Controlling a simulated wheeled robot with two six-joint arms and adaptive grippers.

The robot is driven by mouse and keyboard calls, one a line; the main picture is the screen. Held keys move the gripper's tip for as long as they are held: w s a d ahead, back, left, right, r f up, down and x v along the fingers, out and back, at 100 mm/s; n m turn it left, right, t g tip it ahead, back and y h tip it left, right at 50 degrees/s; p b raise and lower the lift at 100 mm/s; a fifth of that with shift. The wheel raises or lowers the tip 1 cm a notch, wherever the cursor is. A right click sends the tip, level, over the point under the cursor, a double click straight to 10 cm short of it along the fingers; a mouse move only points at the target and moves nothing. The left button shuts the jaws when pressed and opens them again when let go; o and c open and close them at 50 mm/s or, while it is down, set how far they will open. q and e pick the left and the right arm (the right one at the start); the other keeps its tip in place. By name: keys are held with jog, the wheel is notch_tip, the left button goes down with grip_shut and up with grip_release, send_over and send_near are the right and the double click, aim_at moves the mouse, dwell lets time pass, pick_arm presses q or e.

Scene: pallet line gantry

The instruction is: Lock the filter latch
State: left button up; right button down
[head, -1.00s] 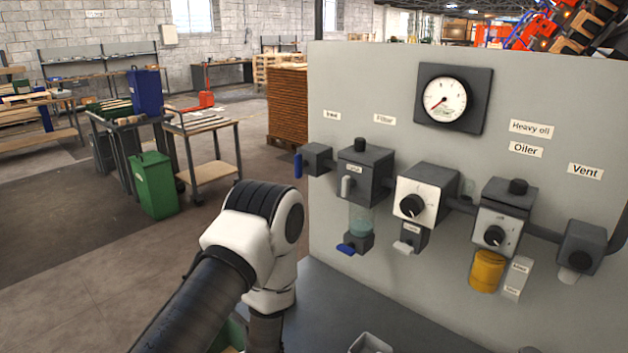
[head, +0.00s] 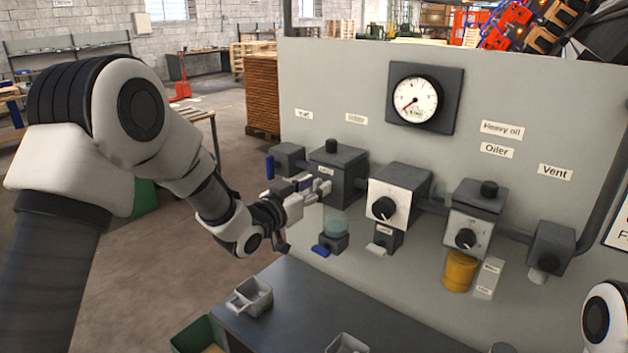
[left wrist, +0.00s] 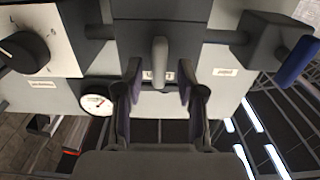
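The filter unit (head: 345,158) is a dark grey block on the panel with a round knob on top and a clear bowl (head: 335,226) below. In the left wrist view its light grey latch lever (left wrist: 160,47) stands out from the block's face. My left gripper (head: 322,187) is at the front of the filter block and hides the latch in the head view. In the left wrist view the left gripper (left wrist: 160,82) is open, with a fingertip to either side of the lever's end. I cannot tell whether they touch it. My right gripper is out of view.
A blue-handled valve (head: 289,158) sits left of the filter, and a regulator (head: 398,190) with a black knob sits right. A blue drain lever (head: 321,251) is under the bowl. A grey bin (head: 250,298) stands on the dark bench (head: 290,325) below.

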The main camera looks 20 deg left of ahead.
pick_arm(q)
jog(key=shift+d, duration=0.1)
grip_shut()
jog(key=shift+n, duration=0.4)
jog(key=n, duration=1.1)
jog(key=a+f+n, duration=0.1)
jog(key=n, duration=0.5)
jog(key=shift+w+a+p, duration=0.1)
jog(key=shift+w+p, duration=0.15)
jog(key=shift+p, duration=0.15)
jog(key=shift+f, duration=0.1)
